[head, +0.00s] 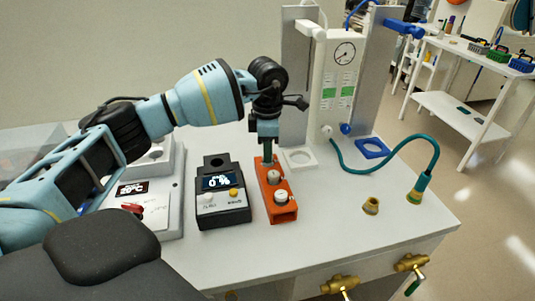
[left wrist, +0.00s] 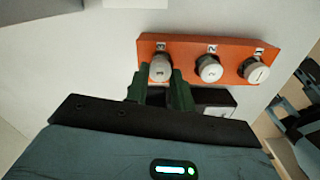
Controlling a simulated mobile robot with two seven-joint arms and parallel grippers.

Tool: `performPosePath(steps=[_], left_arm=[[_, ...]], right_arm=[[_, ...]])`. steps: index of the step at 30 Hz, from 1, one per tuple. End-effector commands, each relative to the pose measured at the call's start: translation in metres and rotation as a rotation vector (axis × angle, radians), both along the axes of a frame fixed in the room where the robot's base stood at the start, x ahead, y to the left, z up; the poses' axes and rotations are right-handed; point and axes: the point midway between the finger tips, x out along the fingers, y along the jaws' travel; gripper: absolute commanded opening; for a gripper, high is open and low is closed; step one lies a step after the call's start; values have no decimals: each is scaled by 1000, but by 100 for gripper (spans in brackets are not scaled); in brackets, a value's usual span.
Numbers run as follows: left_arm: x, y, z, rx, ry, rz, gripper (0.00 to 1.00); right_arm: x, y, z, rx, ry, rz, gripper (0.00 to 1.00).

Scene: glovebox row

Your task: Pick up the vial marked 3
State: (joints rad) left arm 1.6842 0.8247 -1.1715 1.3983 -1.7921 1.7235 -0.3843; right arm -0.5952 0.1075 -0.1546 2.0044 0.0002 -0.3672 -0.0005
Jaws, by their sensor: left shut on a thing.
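An orange rack (head: 283,214) stands on the white bench and also shows in the left wrist view (left wrist: 225,43). It holds three white-capped vials in a row. The vial marked 3 (left wrist: 160,66) is at the left end in the left wrist view, behind a small label. The vials marked 2 (left wrist: 210,69) and 1 (left wrist: 256,71) stand beside it. My left gripper (head: 267,156) points down at the far end of the rack. Its green fingers (left wrist: 159,86) are shut on vial 3, which is still at its rack place. In the head view, the gripper hides this vial.
A black device with a display (head: 222,205) stands close left of the rack. A white instrument (head: 160,200) is further left. A gauge panel (head: 340,80) rises behind. A teal hose (head: 385,170) and brass fittings (head: 371,205) are to the right.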

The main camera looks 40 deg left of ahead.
Motion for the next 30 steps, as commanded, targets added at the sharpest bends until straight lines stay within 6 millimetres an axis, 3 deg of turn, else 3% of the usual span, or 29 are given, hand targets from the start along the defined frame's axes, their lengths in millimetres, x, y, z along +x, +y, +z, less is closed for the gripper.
performPosePath(steps=[7,15,30], left_arm=[[0,0,25,0,-3,-1,0],[-2,-4,69,0,0,-4,0],[-63,-75,66,-1,1,-6,0]], right_arm=[[-1,0,-1,-1,3,0,46],[-3,0,-3,0,7,0,46],[-6,0,-9,0,16,1,46]])
